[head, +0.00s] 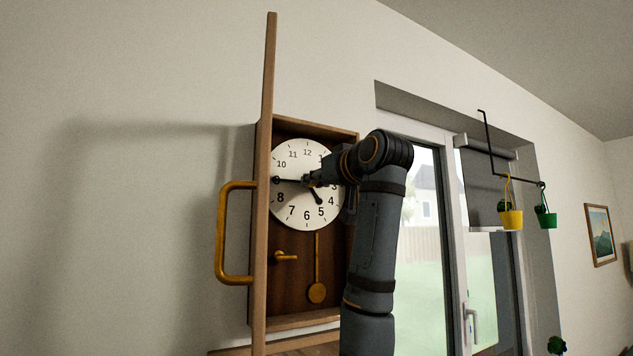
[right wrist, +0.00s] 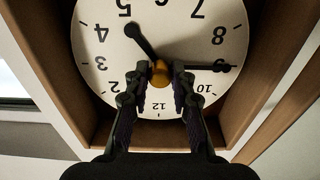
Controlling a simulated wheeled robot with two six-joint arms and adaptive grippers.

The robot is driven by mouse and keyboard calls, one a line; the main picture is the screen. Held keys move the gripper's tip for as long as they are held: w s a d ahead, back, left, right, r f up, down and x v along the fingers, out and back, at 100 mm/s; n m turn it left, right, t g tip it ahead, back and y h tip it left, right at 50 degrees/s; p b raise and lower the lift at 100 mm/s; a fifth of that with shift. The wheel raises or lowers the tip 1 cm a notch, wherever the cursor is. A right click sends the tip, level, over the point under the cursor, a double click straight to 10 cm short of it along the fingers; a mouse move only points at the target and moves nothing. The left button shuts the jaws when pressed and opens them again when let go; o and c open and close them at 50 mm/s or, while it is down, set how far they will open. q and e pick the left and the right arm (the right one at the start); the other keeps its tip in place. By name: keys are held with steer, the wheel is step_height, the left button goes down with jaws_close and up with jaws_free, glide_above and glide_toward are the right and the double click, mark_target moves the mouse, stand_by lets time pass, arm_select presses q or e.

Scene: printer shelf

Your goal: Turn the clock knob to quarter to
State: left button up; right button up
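The wall clock has a white round face (head: 299,214) in an open brown wooden case. Its long hand (head: 287,180) points left at the 9, and its short hand (head: 316,195) points between 4 and 5. My right gripper (head: 309,180) is at the centre of the dial. In the right wrist view the dial is upside down, and the golden clock knob (right wrist: 160,73) sits between the fingertips of my right gripper (right wrist: 161,70), one close against each side. In the head view the gripper hides the knob. My left gripper is not in view.
The clock's wooden door (head: 264,160) stands open at the left, with a brass handle (head: 221,235). A pendulum (head: 317,292) hangs below the dial. A glass door and hanging yellow (head: 511,219) and green (head: 546,220) pots are at the right.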

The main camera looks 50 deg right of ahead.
steer(key=o, duration=0.4)
steer(key=shift+w, duration=0.1)
steer(key=v, duration=0.7)
steer(key=shift+s, duration=0.2)
